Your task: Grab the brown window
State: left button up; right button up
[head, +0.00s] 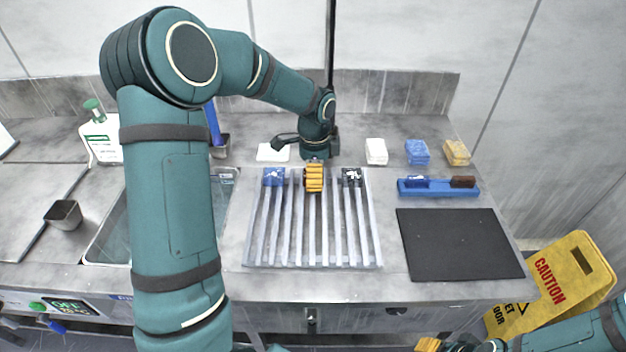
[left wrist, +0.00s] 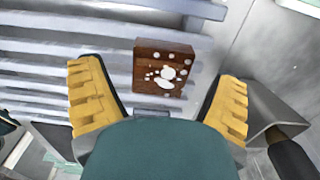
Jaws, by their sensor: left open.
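The brown window is a square brown block with white spots (left wrist: 165,69), seen in the left wrist view on pale rack bars. My left gripper (left wrist: 158,80) is open, with its yellow ribbed fingers apart on either side of the block in that view. No contact between fingers and block can be made out. In the head view my left gripper (head: 314,177) is over the far part of the slatted rack (head: 311,264), and the brown block is hidden there. My right gripper (head: 430,345) shows only partly at the bottom edge.
A blue block (head: 273,177) and a black block (head: 352,177) sit on the rack either side of my left gripper. A blue tray (head: 437,192), a dark mat (head: 458,244) and several pads lie right. A sink (head: 107,240) is left.

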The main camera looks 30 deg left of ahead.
pick_arm(q)
jog(key=shift+f, duration=0.3)
jog(key=shift+r, duration=0.1)
jog(key=c, duration=1.3)
jog(key=shift+c, duration=0.2)
